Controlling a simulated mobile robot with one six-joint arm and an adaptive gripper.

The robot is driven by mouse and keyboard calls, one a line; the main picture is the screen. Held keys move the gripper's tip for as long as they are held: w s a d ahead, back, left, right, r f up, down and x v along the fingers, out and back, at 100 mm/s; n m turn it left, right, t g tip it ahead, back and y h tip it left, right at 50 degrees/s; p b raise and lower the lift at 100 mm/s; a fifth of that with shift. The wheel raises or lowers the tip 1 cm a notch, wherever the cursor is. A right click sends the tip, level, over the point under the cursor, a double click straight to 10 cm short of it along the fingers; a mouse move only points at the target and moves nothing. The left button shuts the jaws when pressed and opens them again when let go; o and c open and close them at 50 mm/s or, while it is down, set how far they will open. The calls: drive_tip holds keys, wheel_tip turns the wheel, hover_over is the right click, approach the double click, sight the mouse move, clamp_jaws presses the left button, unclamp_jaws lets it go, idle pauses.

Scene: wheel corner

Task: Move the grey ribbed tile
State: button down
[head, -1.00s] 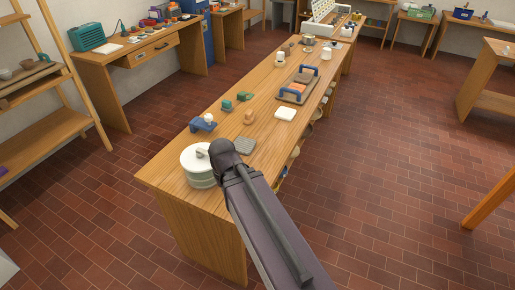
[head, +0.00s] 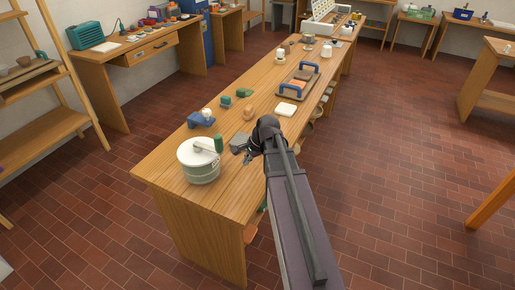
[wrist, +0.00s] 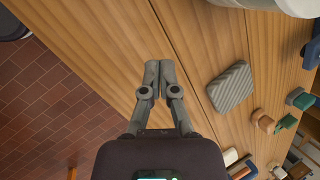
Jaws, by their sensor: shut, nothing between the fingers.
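The grey ribbed tile (wrist: 231,87) lies flat on the wooden bench top, right of my gripper's fingers in the wrist view. In the head view the tile (head: 238,145) is partly hidden by my arm's end. My gripper (wrist: 159,68) is shut with its two fingertips together and empty, above bare wood near the bench edge. In the head view my gripper (head: 249,158) is small and dark beside the tile. A clear gap shows between fingertips and tile in the wrist view.
A white lidded pot (head: 199,163) stands near the bench's close end, with a dark green piece (head: 218,144) at its right. Bare wood lies around the fingers.

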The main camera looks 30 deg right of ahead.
sight(243, 141)
drive_tip(key=w+d+m, duration=0.1)
drive_tip(key=d+m, duration=0.1)
drive_tip(key=w+d+m+t+b, duration=0.1)
drive_tip(key=d+m, duration=0.1)
drive_tip(key=d, duration=0.1)
drive_tip(key=w+d+f+m+t+b, duration=0.1)
drive_tip(key=d+m, duration=0.1)
drive_tip(key=d, duration=0.1)
drive_tip(key=shift+w+d+m+y, duration=0.2)
drive_tip(key=shift+w+m+y, duration=0.1)
drive_tip(key=shift+w+y, duration=0.1)
drive_tip(key=d+m, duration=0.2)
drive_tip(key=d, duration=0.1)
drive_tip(key=w+d+m+t+b, duration=0.1)
drive_tip(key=d+m, duration=0.2)
drive_tip(key=d+m+t, duration=0.1)
drive_tip(key=d+m, duration=0.1)
drive_tip(key=d, duration=0.1)
drive_tip(key=shift+w+d+r+b, duration=0.2)
drive_tip(key=shift+w+b, duration=0.2)
drive_tip(key=shift+a+f, duration=0.1)
